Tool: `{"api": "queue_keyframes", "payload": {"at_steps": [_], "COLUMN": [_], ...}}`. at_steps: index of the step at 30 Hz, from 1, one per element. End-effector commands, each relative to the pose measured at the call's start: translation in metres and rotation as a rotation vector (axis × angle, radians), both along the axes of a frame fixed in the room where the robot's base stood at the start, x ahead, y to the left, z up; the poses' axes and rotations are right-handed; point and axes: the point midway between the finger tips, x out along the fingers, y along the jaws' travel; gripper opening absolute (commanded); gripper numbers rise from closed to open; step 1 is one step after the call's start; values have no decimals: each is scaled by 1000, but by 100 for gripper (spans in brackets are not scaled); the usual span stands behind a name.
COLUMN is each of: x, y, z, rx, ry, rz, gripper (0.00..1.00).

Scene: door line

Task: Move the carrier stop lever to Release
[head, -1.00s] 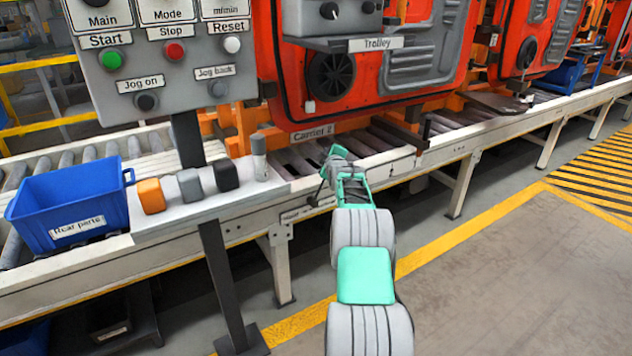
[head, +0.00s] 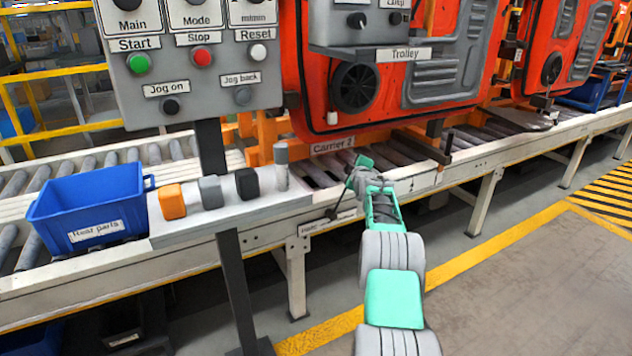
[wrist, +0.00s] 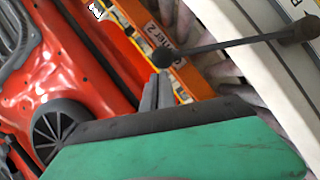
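The carrier stop lever (head: 333,211) is a thin dark lever on the front rail of the conveyor, below the Carrier 2 label. In the wrist view the lever (wrist: 235,43) runs from a pivot at the upper right to a round dark knob. A label plate (head: 318,225) sits at its foot; its wording is too small to read. My gripper (head: 354,176) is at the rail, just beside the lever's upper end. In the wrist view my gripper (wrist: 160,78) has its grey fingers close together, with nothing visible between them. The knob lies just past the fingertips; I cannot tell whether they touch.
A grey control panel (head: 195,60) on a post, a blue bin (head: 88,205) and several small blocks are at the left. Floor at the right is clear.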

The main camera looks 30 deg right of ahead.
Motion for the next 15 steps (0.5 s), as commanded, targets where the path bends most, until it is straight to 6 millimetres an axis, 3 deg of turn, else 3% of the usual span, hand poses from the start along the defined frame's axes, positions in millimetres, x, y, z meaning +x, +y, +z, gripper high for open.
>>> {"api": "queue_keyframes", "payload": {"at_steps": [2, 6, 15], "x": [-2, 4, -51], "y": [4, 31, 51], "z": [3, 25, 43], "rx": [0, -3, -2], "ry": [5, -2, -3], "rz": [-9, 2, 5], "gripper": [0, 0, 0]}}
